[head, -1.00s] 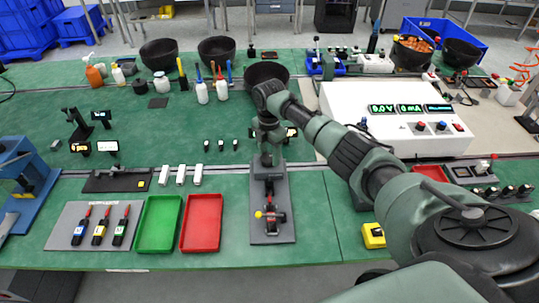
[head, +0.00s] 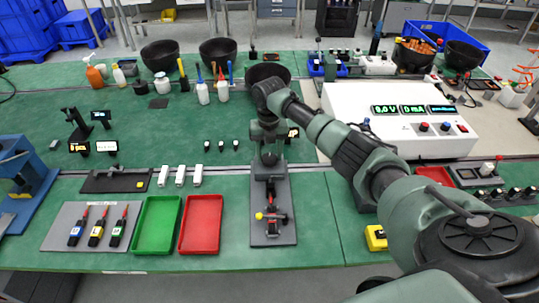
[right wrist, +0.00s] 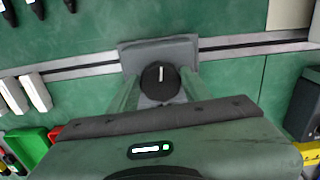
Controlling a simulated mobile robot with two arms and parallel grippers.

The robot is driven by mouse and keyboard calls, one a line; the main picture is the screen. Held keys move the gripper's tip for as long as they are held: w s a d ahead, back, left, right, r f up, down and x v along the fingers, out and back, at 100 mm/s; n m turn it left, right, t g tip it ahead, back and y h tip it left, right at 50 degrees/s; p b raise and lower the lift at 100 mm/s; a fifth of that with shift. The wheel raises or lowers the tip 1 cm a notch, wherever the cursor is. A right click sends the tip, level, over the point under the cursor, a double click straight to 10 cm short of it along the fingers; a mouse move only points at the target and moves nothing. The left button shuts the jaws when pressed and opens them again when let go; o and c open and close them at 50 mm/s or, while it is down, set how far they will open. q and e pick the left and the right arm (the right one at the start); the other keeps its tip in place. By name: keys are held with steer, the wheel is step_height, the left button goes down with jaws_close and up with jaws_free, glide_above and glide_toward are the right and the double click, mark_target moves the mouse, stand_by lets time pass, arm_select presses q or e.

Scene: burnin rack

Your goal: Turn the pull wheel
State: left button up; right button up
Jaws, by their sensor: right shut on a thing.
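The pull wheel (right wrist: 153,76), a round black knob with a white mark, shows in the right wrist view above a grey base plate (right wrist: 176,50). My right gripper (right wrist: 160,88) comes down over it, with one finger on each side, and is shut on it. In the head view my right gripper (head: 267,160) points down over the back part of the long grey plate (head: 286,232). It hides the wheel there. The white mark points nearly straight up in the wrist view, tilted slightly left. My left gripper is not in view.
A small part with red and yellow handles (head: 271,215) sits at the front of the plate. A red tray (head: 201,224) and a green tray (head: 157,225) lie left of it. A white power supply (head: 350,100) stands back right. Green table to the right is partly clear.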

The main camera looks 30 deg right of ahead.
mark_target(269, 156)
steer(key=shift+w+r+n, duration=0.15)
steer(key=shift+n, duration=0.85)
steer(key=o, duration=1.4)
steer(key=shift+c, duration=0.2)
step_height(269, 156, up, 8)
steer(key=shift+f+b, duration=0.15)
steer(key=shift+b, duration=0.8)
